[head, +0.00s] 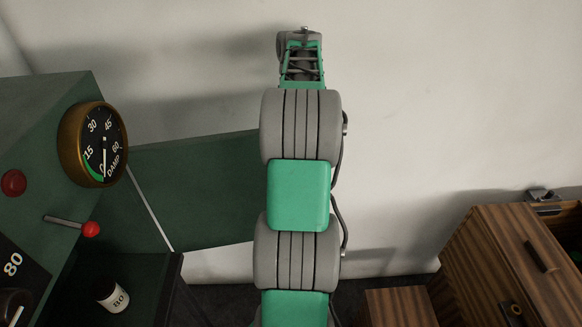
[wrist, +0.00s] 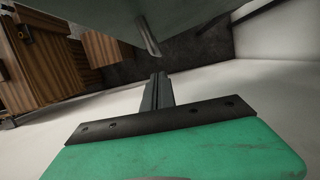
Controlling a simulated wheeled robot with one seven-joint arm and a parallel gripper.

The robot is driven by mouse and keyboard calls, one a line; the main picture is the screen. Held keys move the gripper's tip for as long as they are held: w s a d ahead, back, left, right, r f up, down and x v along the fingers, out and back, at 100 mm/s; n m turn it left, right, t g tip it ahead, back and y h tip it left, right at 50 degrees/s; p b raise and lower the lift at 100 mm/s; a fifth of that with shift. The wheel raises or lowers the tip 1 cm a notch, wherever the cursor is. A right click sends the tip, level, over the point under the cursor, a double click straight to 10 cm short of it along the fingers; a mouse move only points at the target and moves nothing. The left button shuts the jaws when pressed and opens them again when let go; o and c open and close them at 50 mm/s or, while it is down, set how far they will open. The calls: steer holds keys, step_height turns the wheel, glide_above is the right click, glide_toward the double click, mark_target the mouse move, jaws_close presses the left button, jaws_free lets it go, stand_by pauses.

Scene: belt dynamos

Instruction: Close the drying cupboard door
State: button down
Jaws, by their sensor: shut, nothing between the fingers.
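The drying cupboard (head: 40,125) is a dark green box at the left of the head view, with a round brass DAMP gauge (head: 95,145) on it. Its dark green door (head: 195,190) stands open, reaching right until it passes behind my arm. In the wrist view my gripper (wrist: 158,85) is shut and empty. A grey-green panel (wrist: 95,18), probably the door, hangs near it, with a short grey bar.
A red-knobbed lever (head: 90,229) and a red button (head: 13,182) are on the cupboard. A brown wooden drawer cabinet (head: 510,260) stands at the lower right, with a lower wooden piece (head: 400,307) beside it. A pale wall (head: 440,90) closes the back.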

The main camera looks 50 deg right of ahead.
steer(key=b+x, duration=0.5)
steer(key=x, duration=0.3)
steer(key=shift+a+r, duration=0.1)
steer(key=shift+r, duration=0.05)
